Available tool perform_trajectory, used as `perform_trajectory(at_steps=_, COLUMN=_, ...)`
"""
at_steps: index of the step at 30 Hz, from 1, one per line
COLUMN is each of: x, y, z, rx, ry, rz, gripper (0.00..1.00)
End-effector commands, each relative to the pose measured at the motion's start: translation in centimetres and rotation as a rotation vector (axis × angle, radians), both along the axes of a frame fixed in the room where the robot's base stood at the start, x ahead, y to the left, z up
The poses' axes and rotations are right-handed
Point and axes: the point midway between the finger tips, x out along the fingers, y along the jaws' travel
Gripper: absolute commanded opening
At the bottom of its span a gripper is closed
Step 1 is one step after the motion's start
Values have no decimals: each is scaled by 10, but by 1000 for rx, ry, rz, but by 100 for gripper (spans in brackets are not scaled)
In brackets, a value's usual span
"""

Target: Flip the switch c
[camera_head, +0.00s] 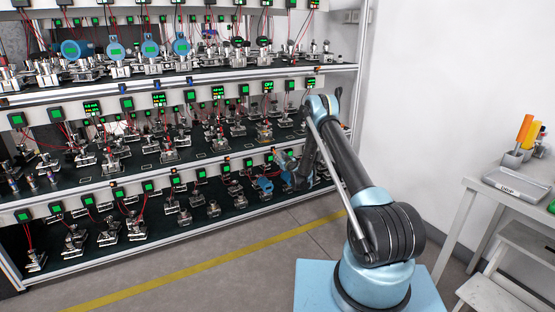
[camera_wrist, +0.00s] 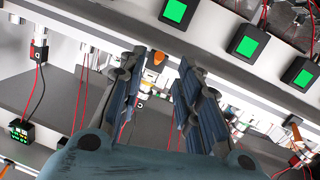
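My gripper (camera_wrist: 157,85) is open in the wrist view, with a clear gap between its two dark, ridged fingers. It faces a rack shelf edge, and nothing shows held between the fingers. A small orange piece (camera_wrist: 155,60) shows beyond the gap; I cannot tell whether it touches anything. I cannot make out which part is switch c, as the labels are too small to read. In the head view my arm reaches to the right end of the rack (camera_head: 230,165), where its end is hard to tell from the fittings.
The rack holds several rows of transmitters with red wires and black boxes with green screens (camera_wrist: 174,12). Blue round gauges (camera_head: 150,48) stand on the upper shelf. A grey table (camera_head: 482,190) with a tray (camera_head: 515,189) stands at right. The floor by the yellow line (camera_head: 210,262) is clear.

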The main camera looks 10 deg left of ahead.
Motion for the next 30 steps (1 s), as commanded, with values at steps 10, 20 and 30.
perform_trajectory(at_steps=10, x=-43, y=-23, z=6, rx=0, ry=1, rz=0, gripper=32)
perform_trajectory(at_steps=20, x=-49, y=-26, z=6, rx=0, ry=1, rz=0, gripper=32)
perform_trajectory(at_steps=30, x=-50, y=-28, z=32, rx=-4, ry=23, rz=12, gripper=32)
